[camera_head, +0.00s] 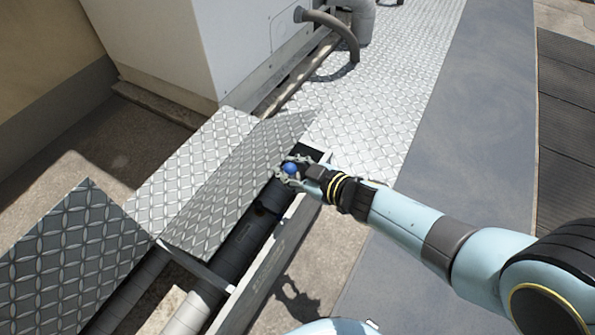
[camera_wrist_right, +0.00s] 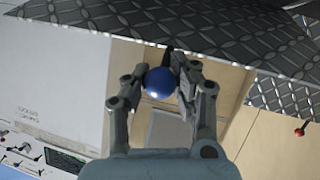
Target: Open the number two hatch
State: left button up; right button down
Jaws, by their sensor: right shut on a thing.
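A diamond-plate hatch lid (camera_head: 235,185) stands tilted up over a trench, with dark pipes (camera_head: 245,235) showing below it. No number can be read on it, so I cannot tell which hatch it is. My right gripper (camera_head: 290,170) is at the lid's right side, shut on a blue ball knob (camera_wrist_right: 159,83). The knob looks joined to the lid, but the joint is hidden by the fingers. In the right wrist view the gripper's (camera_wrist_right: 161,80) two fingers touch the knob from both sides, below the plate (camera_wrist_right: 190,30). My left gripper is not in view.
Another diamond-plate panel (camera_head: 70,260) is tilted at the lower left. A white cabinet (camera_head: 200,45) stands behind the trench, with a bent grey pipe (camera_head: 335,28). The diamond-plate walkway (camera_head: 385,90) and grey strip (camera_head: 470,130) at right look clear.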

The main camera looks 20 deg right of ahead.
pick_arm(q)
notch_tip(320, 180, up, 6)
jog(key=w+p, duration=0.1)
jog(key=p, duration=0.4)
pick_arm(e)
jog(key=w+a+r, duration=0.8)
jog(key=w+r, duration=0.3)
pick_arm(q)
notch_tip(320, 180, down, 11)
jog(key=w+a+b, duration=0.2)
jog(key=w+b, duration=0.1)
jog(key=b, duration=1)
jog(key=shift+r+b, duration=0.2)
jog(key=shift+b, duration=0.1)
pick_arm(e)
jog(key=w+a+r, duration=0.2)
jog(key=w+a, duration=1)
jog(key=w, duration=0.3)
jog(key=shift+a+r, duration=0.2)
jog(key=shift+r, duration=0.15)
